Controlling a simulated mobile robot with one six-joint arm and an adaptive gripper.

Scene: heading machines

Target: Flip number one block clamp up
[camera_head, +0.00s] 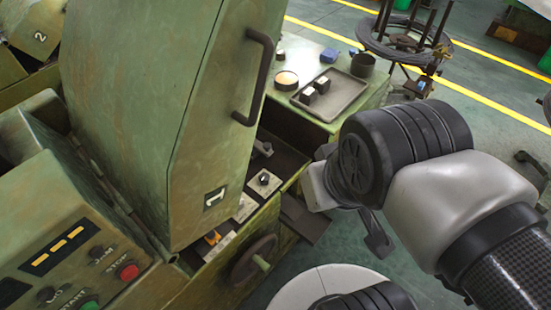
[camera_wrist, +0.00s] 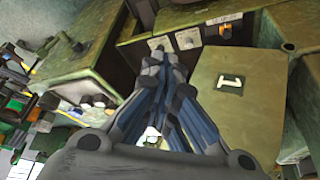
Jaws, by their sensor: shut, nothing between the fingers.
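The machine marked number one (camera_head: 215,197) stands at left centre in the head view, its tall green cover raised over a narrow bed. Small metal blocks with dark knobs (camera_head: 264,181) sit in the bed, with an orange piece (camera_head: 213,237) nearer the front. I cannot tell which part is the clamp or how it is tilted. In the wrist view, the blocks (camera_wrist: 187,39) and the orange piece (camera_wrist: 225,31) lie near the top. My gripper (camera_wrist: 164,60) is shut and empty, its tips pointing toward the blocks; contact is unclear. In the head view my wrist mostly hides it.
A handle (camera_head: 256,75) sticks out from the cover, and a handwheel (camera_head: 253,260) from the machine's front. A control panel (camera_head: 75,265) is at lower left. A grey tray (camera_head: 345,100) with small blocks lies on a green table behind. Open floor is at right.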

